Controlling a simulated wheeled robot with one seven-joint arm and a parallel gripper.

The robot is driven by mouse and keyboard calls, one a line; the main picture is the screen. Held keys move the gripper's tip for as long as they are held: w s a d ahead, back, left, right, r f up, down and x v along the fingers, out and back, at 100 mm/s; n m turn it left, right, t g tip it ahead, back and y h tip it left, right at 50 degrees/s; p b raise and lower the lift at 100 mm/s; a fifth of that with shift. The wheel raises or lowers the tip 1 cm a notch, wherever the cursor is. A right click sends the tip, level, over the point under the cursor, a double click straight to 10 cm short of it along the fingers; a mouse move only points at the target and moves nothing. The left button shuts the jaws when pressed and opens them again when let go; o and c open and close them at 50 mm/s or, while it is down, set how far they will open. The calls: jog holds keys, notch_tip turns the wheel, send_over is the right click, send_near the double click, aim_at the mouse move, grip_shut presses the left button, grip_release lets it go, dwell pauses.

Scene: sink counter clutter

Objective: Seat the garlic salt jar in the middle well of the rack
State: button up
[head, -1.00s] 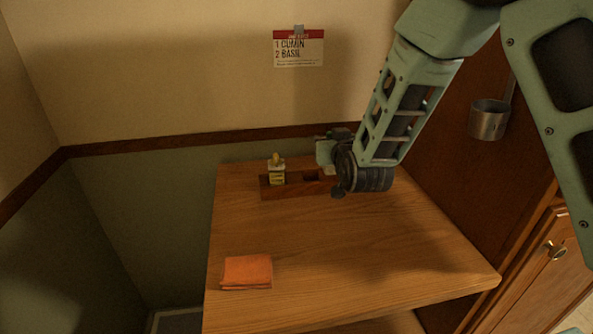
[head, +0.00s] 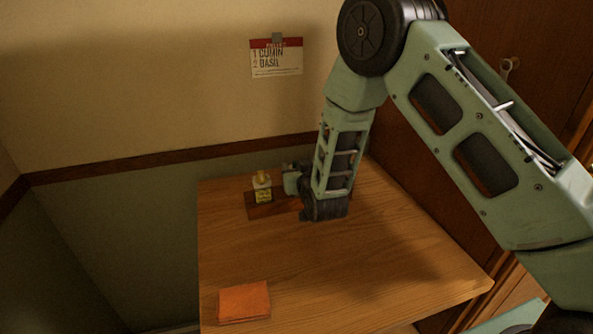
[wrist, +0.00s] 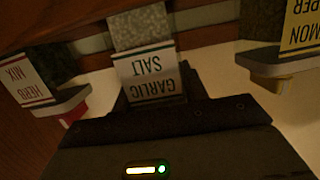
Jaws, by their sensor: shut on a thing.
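The garlic salt jar (wrist: 150,75) is in the centre of the wrist view, its label upside down to the camera. My gripper (head: 292,183) is shut on it. In the head view, my gripper is low over the wooden rack (head: 257,211), just right of the yellow-labelled lemon pepper jar (head: 263,192), and my arm covers the rack's right part. The lemon pepper jar also shows at the right of the wrist view (wrist: 299,30). The middle well and the garlic salt jar's base are hidden, so I cannot tell whether it is seated.
A herb mix jar (wrist: 35,85) stands at the left of the wrist view, hidden in the head view. An orange cloth (head: 244,301) lies at the counter's front left. The counter's middle (head: 370,250) is clear. A card (head: 276,58) hangs on the back wall.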

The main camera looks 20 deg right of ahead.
jog(key=shift+f, duration=0.7)
jog(key=shift+f, duration=0.15)
jog(key=o, duration=1)
jog(key=shift+o, duration=0.2)
